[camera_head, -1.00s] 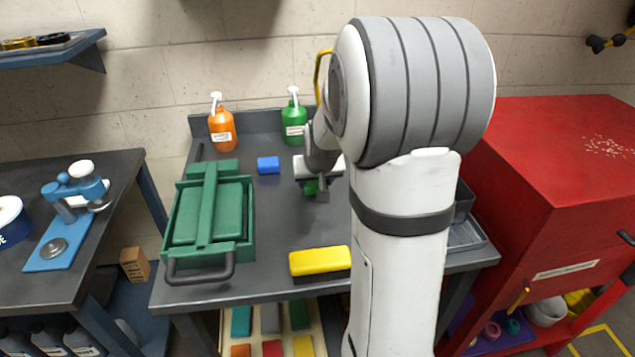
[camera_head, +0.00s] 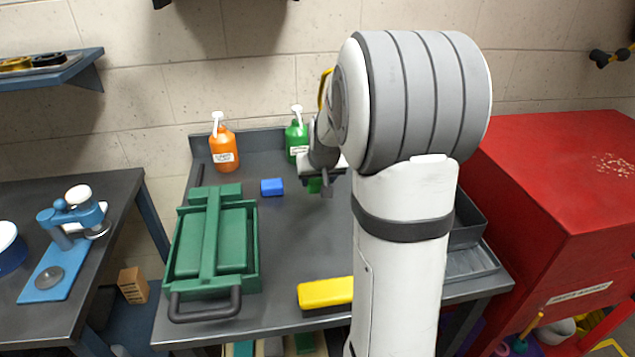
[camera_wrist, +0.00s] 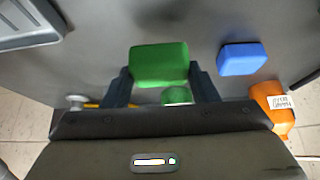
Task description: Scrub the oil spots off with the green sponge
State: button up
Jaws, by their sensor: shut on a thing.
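My gripper (camera_wrist: 160,82) is shut on the green sponge (camera_wrist: 158,63), which sits between the two fingers in the wrist view. In the head view the sponge (camera_head: 314,186) shows as a small green patch under my gripper (camera_head: 322,184), above or on the dark workbench (camera_head: 270,235). I cannot tell whether it touches the bench. No oil spots can be made out in these frames; my arm hides part of the bench.
A blue sponge-like block (camera_head: 272,187) lies left of my gripper. An orange bottle (camera_head: 223,150) and a green bottle (camera_head: 296,140) stand at the back. A green toolbox (camera_head: 250,270) fills the left side. A yellow block (camera_head: 326,292) lies at the front edge. A grey tray (camera_head: 475,262) is at right.

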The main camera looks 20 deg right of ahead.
jog(key=shift+w+r+p, duration=0.2)
jog(key=shift+r+p, duration=0.25)
jog(key=shift+r, duration=0.45)
jog(key=shift+s+r+p, duration=0.1)
jog(key=shift+r+p, duration=0.8)
jog(key=shift+r, duration=0.65)
